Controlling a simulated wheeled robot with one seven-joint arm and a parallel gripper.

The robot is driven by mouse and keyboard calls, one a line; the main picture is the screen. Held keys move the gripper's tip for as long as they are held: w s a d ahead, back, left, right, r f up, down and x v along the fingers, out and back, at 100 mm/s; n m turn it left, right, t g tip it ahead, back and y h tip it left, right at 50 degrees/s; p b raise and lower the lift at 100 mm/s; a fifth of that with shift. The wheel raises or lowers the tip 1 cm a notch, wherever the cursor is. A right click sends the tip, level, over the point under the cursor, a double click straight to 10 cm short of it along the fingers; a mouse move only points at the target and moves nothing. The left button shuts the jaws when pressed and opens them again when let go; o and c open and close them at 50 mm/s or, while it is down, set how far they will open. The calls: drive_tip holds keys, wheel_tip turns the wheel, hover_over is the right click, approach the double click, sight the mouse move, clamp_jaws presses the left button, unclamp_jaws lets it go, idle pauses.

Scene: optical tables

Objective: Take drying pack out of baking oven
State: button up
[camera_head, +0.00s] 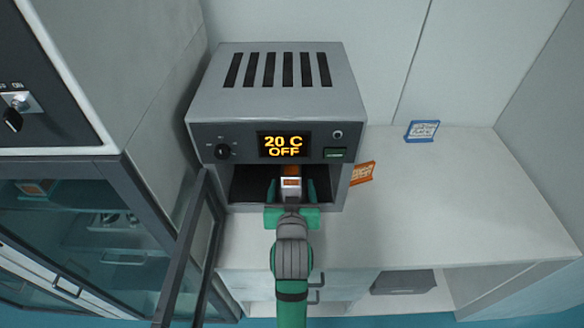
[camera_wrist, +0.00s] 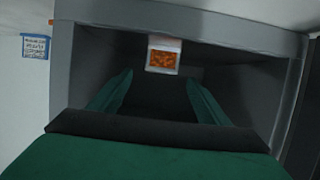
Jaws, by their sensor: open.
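The baking oven (camera_head: 264,100) stands on the counter, its display reading "20 C OFF". Its glass door (camera_head: 198,245) is swung open to the left. The drying pack (camera_head: 291,184), a small white packet with an orange window, is in the dark oven chamber; it also shows at the top middle of the wrist view (camera_wrist: 163,57). My green gripper (camera_head: 291,190) is open at the oven mouth, one finger on each side of the pack in the head view. In the wrist view, the pack appears just beyond and between the fingertips (camera_wrist: 160,76). I see no contact.
The chamber walls (camera_wrist: 265,85) lie close outside my fingers. An orange card (camera_head: 361,173) stands beside the oven's right side, and a blue card (camera_head: 422,130) farther back. A tall cabinet (camera_head: 125,75) stands at left.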

sight(291, 172)
drive_tip(key=x, duration=0.3)
drive_tip(key=shift+w+a+f, duration=0.25)
drive_tip(key=shift+w+a, duration=0.1)
drive_tip(key=shift+d+x, duration=0.2)
drive_tip(key=shift+x, duration=2.55)
drive_tip(key=c, duration=1.2)
